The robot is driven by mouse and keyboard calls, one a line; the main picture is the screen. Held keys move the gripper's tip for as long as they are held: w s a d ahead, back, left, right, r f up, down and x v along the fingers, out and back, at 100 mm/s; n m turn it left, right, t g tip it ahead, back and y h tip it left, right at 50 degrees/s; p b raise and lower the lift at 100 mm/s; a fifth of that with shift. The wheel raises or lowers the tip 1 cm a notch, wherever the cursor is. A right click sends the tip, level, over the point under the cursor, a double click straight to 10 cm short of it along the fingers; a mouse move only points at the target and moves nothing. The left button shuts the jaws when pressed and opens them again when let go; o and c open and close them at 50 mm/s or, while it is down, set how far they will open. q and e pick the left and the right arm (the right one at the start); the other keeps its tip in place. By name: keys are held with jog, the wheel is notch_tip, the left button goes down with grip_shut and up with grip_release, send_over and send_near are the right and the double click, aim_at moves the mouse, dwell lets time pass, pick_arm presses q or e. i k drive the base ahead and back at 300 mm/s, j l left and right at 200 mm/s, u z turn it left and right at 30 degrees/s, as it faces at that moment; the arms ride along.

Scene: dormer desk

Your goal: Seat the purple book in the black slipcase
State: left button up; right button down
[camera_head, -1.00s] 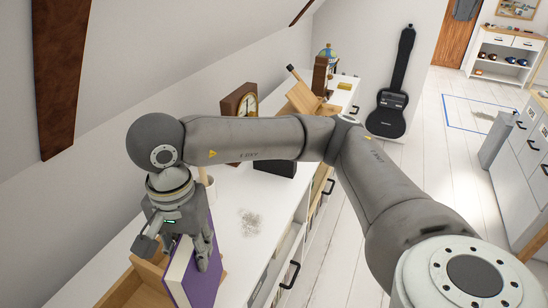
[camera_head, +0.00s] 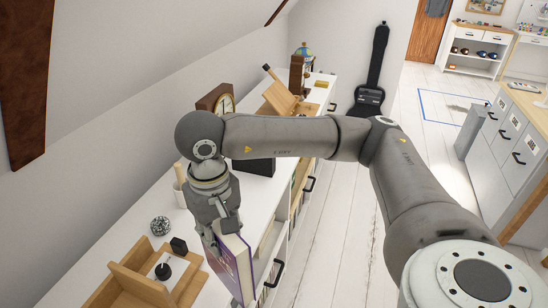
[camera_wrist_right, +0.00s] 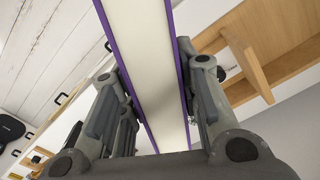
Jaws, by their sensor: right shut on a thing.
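The purple book (camera_head: 232,265) with pale pages is held by my right gripper (camera_head: 228,228) near the front edge of the white cabinet top. In the right wrist view the book (camera_wrist_right: 148,60) runs between the two fingers of the right gripper (camera_wrist_right: 160,105), which press on both covers. A black box-like thing (camera_head: 262,167), which looks like the slipcase, stands farther back on the cabinet top. My right forearm hides its upper part, so its opening does not show. My left gripper is not in view.
A wooden organiser (camera_head: 128,285) is left of the book. A small black block (camera_head: 179,245) and a dark patterned ball (camera_head: 160,226) are near it. A clock (camera_head: 213,102) and a wooden stand (camera_head: 282,100) are farther back. Cabinet top near the black box looks clear.

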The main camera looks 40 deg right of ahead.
aim_at(253, 170)
jog(key=k+z, duration=0.1)
jog(key=z, duration=0.6)
jog(key=k+l+z, duration=0.1)
jog(key=z, duration=0.25)
